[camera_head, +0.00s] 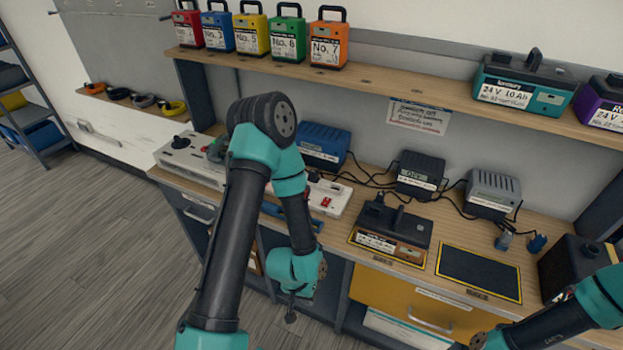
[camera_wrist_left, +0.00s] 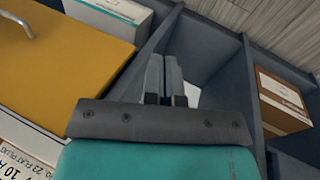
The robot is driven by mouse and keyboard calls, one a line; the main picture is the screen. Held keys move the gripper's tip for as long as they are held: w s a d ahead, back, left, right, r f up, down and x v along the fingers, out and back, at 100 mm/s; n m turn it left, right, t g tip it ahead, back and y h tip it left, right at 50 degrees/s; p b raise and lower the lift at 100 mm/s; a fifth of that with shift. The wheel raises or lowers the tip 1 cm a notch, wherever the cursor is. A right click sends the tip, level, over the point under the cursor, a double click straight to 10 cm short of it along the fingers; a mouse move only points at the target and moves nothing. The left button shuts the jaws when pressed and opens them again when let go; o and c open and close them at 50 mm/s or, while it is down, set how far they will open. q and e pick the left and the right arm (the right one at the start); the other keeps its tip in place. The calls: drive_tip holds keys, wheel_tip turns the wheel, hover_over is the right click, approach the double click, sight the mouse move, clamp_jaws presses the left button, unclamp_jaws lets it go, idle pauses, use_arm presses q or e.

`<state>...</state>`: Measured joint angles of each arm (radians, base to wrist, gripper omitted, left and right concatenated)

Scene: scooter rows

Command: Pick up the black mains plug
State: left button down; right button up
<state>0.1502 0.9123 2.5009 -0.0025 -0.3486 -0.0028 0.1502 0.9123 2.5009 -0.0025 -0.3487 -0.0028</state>
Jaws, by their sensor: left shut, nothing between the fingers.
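A small black shape that looks like the mains plug (camera_head: 314,177) sits at the upper end of the white power strip (camera_head: 332,200) on the bench; my left arm partly covers the strip, and the shape is too small to be sure of. My left gripper (camera_head: 291,303) hangs in front of the bench edge, below and apart from the strip. In the left wrist view its two grey fingers (camera_wrist_left: 165,80) are together and empty, over the open compartments below the bench. My right gripper is out of view; only part of its arm shows at the lower right.
A black battery (camera_head: 391,225) lies on a yellow-edged mat. A bare dark mat (camera_head: 480,273) is beside it. The shelf (camera_head: 400,92) overhangs the back.

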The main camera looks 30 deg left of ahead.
use_arm(q)
drive_tip(key=c, duration=1.8)
unclamp_jaws()
drive_tip(key=o, duration=1)
drive_tip(key=shift+w, duration=0.1)
